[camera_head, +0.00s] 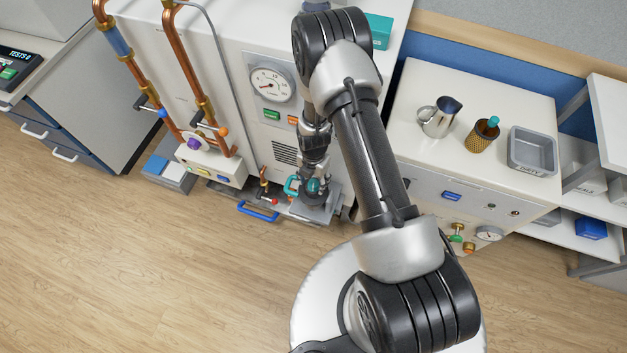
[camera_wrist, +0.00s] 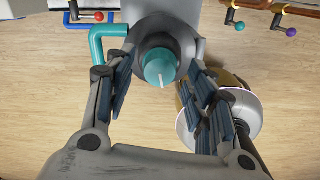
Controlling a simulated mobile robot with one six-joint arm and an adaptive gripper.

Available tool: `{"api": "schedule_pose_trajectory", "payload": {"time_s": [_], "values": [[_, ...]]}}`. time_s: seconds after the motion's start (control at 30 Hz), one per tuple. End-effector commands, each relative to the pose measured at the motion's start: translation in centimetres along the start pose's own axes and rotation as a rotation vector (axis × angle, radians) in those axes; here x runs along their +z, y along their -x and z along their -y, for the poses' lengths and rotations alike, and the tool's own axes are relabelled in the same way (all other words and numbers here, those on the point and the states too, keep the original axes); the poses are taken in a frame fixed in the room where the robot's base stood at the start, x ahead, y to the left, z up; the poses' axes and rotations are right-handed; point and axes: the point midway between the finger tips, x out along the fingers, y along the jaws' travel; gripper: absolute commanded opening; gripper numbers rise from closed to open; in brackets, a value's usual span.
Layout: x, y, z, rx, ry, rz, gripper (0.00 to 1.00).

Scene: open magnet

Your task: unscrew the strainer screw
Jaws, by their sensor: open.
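The strainer screw appears to be the round teal knob (camera_wrist: 160,68) with a white line on its face, seen in the wrist view on a dark round body. A teal handle (camera_wrist: 98,45) bends out to the left of it. My gripper (camera_wrist: 160,76) is open, with one finger on each side of the knob; I cannot tell whether they touch it. In the head view the teal knob (camera_head: 313,186) is low at the front of the white machine, right below my gripper (camera_head: 315,177). A brass mesh cup with a teal top (camera_head: 481,140) stands on the right counter.
The white machine (camera_head: 210,40) carries a gauge (camera_head: 270,84), copper pipes (camera_head: 185,60) and a blue handle (camera_head: 257,211) near the screw. A metal jug (camera_head: 438,118) and a grey tray (camera_head: 532,151) stand on the right counter. The wooden floor (camera_head: 130,260) in front is clear.

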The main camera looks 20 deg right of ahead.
Motion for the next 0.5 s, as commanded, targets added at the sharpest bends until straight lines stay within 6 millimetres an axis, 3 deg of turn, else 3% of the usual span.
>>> {"api": "schedule_pose_trajectory", "payload": {"time_s": [0.3, 0.5], "values": [[0.1, 6.8, -0.1, 0.005, 0.000, 0.004, 0.50], [0.1, 9.8, -0.1, 0.003, 0.000, 0.002, 0.50]]}}
